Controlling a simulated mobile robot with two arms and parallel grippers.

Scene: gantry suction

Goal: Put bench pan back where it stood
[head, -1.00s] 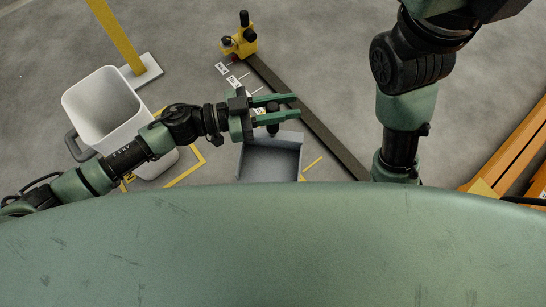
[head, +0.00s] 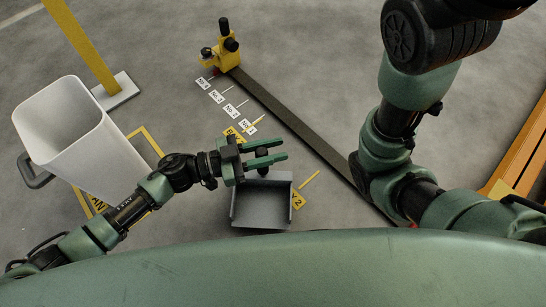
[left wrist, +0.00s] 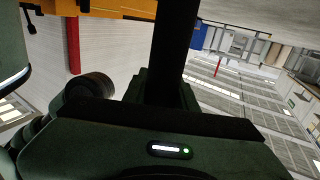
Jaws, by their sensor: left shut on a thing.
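The bench pan (head: 262,212) is a grey, open, shallow tray in the lower middle of the head view. My left gripper (head: 282,149) is at its far edge with green fingers pointing right. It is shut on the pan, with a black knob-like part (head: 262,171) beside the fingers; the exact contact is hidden. I cannot tell whether the pan touches the floor. A yellow floor sign (head: 298,200) shows partly at the pan's right edge. The left wrist view shows mostly my own dark parts and the hall, not the pan. My right arm shows, but its gripper does not.
A white bin (head: 75,130) with a dark handle stands left, near a yellow post (head: 80,40). A dark rail (head: 300,127) with a yellow black-knobbed end unit (head: 229,55) crosses the floor. Numbered labels (head: 216,97) lie beside it. An orange beam (head: 525,150) is at right.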

